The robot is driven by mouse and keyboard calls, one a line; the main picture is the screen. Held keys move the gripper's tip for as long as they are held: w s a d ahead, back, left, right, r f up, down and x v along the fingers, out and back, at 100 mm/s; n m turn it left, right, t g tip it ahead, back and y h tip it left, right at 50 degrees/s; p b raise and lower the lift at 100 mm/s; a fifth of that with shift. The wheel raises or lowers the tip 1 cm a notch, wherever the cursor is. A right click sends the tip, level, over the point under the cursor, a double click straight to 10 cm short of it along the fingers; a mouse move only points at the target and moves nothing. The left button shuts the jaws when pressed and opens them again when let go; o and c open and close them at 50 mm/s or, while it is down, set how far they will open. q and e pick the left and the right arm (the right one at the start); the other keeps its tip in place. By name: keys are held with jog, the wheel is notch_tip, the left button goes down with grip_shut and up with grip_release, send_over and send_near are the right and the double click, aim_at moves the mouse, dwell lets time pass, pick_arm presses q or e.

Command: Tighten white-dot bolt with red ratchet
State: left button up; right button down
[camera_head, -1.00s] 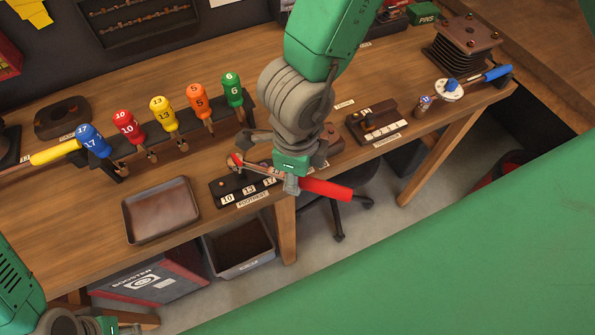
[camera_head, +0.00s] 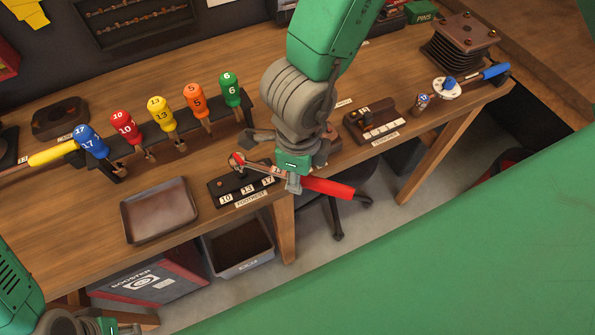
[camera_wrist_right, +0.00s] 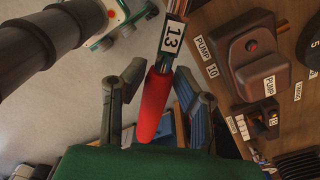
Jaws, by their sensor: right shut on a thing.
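The red ratchet (camera_head: 328,187) has a red handle and a metal shaft; its head lies over the dark footrest block (camera_head: 216,188), which has plates 10, 13 and 17. My right gripper (camera_head: 293,182) is shut on the ratchet near the handle. In the right wrist view, the red handle (camera_wrist_right: 153,105) runs between the fingers of my right gripper (camera_wrist_right: 155,95), with a 13 label beyond it. No white dot can be made out; the ratchet head and arm partly cover the block. My left gripper (camera_head: 112,325) is cut off at the bottom left, its fingers unclear.
Several numbered colored drivers (camera_head: 160,113) stand in a rack behind the block. A shallow tray (camera_head: 160,212) lies left of it. Another labeled block (camera_head: 371,122) and a blue-handled tool (camera_head: 490,73) are to the right. A grey bin (camera_head: 240,245) stands below the table edge.

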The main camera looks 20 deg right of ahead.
jog(key=shift+r, duration=0.1)
dwell(0.5)
jog(key=shift+r, duration=0.5)
jog(key=shift+a, duration=0.15)
jog(key=shift+f, duration=0.7)
dwell(2.2)
jog(key=shift+s+a+m+b, duration=0.95)
jog(key=shift+a+m, duration=0.25)
jog(key=shift+m, duration=0.2)
